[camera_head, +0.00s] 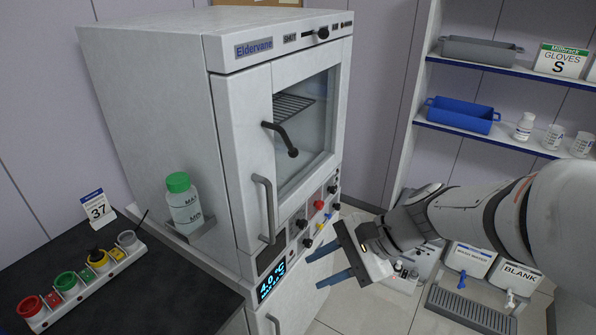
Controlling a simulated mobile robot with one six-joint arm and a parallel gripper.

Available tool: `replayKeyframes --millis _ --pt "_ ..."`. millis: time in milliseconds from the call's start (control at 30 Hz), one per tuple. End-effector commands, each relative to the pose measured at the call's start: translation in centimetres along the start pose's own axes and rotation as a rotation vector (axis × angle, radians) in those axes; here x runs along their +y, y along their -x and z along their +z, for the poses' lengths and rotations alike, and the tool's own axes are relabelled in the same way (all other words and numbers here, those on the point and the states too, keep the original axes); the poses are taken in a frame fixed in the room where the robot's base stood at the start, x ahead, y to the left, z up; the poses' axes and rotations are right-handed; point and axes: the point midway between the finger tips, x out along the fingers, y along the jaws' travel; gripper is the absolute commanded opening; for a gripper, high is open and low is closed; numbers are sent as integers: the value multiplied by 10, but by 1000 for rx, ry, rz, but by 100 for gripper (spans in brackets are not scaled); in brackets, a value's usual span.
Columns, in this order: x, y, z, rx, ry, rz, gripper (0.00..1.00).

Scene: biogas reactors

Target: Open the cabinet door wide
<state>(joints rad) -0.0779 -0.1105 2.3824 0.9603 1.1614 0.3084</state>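The white Eldervane cabinet (165,100) stands left of centre. Its front door (239,135) has a glass window (318,120) and looks shut. A vertical grey bar handle (264,208) is on the door's left side. A dark lever (281,138) sticks out in front of the window. My gripper (326,267) is right of the bar handle and lower, apart from it in the picture. Its two blue-tipped fingers are spread and point left, with nothing between them.
A display reading 4.0 °C (271,281) and several knobs sit below the window. A green-capped bottle (184,203) stands on a side ledge. A dark counter (150,290) with coloured pots is at left. Shelves (490,135) and dispensers (515,280) are at right.

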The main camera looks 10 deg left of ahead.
Motion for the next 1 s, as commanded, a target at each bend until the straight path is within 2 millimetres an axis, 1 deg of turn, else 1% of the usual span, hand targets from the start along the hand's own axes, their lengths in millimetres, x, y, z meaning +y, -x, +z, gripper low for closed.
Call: replayKeyframes --millis 33,100,200,300,333,433,567,667,1000 --pt "-17 -12 -5 -85 -110 -63 33" --pt "-45 -22 -9 -200 -260 -162 33" --pt "-81 -29 -21 -344 -447 -292 33" --pt "-108 -31 -37 -456 -591 -398 33" --pt "-114 -31 -42 -483 -623 -423 33" --pt "-130 -30 -54 -548 -705 -490 33" --pt "-140 -31 -61 -585 -751 -530 33" --pt "-148 -37 -58 -591 -756 -535 33" --pt "-181 -74 -42 -588 -755 -534 33"
